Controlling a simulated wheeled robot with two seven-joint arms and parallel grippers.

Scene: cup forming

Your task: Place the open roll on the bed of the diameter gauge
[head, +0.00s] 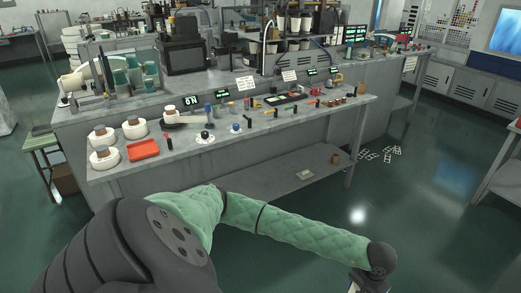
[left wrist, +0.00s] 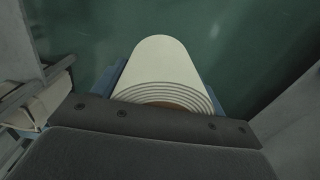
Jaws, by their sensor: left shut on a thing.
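A cream open roll (left wrist: 163,62), with several layered edges at its near end, fills the middle of the left wrist view. My left gripper (left wrist: 165,88) is shut on it; blue strips of the jaws show at both sides of the roll. In the head view my left arm reaches across the front to the lower right, and only part of the left gripper (head: 368,286) shows at the bottom edge. It is over the floor, well in front of the bench. I cannot tell which bench device is the diameter gauge. My right gripper is not in view.
The grey bench (head: 100,176) carries white reels (head: 104,157), a red tray (head: 143,149), a small digital display (head: 191,102) and several small tools. A lower shelf (head: 275,177) sits under it. The green floor (head: 440,230) at right is mostly clear.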

